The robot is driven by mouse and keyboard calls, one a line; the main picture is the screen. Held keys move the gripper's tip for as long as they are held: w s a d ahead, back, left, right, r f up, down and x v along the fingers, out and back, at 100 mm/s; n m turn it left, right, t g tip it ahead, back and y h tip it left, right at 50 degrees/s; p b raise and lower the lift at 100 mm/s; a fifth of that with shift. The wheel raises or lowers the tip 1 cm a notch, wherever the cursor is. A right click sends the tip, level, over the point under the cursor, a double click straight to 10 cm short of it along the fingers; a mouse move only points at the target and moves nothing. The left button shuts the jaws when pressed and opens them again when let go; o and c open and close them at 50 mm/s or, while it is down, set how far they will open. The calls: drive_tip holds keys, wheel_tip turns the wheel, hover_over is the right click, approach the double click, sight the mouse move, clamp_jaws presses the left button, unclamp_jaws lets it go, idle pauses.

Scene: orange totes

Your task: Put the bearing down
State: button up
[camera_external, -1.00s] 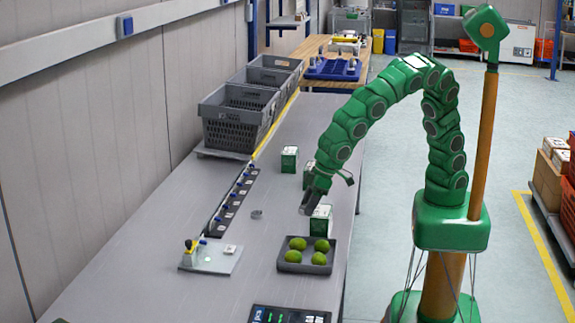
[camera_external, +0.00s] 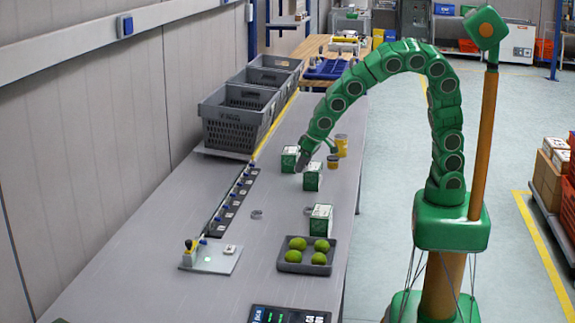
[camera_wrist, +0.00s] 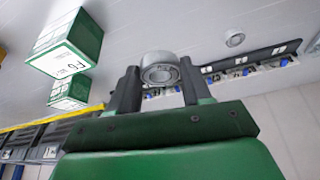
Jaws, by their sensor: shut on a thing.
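The bearing (camera_wrist: 160,70) is a grey metal ring, seen between the two dark fingers of my gripper (camera_wrist: 157,84) in the wrist view. My gripper is shut on it. In the external view my gripper (camera_external: 301,168) is over the table, by the green and white boxes; the held bearing cannot be made out there. A second, similar ring (camera_external: 257,214) lies on the table to the left and nearer the camera. It also shows in the wrist view (camera_wrist: 235,38), apart from my gripper.
Green and white boxes (camera_external: 290,158) (camera_external: 312,178) (camera_external: 321,218) stand on the grey table (camera_external: 190,285). Yellow jars (camera_external: 341,146) are behind. A tray (camera_external: 305,267) holds green fruit. A dark strip with blue parts (camera_external: 235,200) runs along the left. The table around the lying ring is bare.

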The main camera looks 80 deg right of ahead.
drive_tip(key=d, duration=0.2)
approach(264, 200)
drive_tip(key=shift+w+d+f, duration=0.1)
drive_tip(key=shift+w+f, duration=0.7)
drive_tip(key=shift+f, duration=0.2)
drive_tip(key=shift+w+f, duration=0.3)
drive_tip(key=shift+f, duration=1.5)
drive_tip(key=shift+f, duration=0.1)
drive_tip(key=o, duration=1.2)
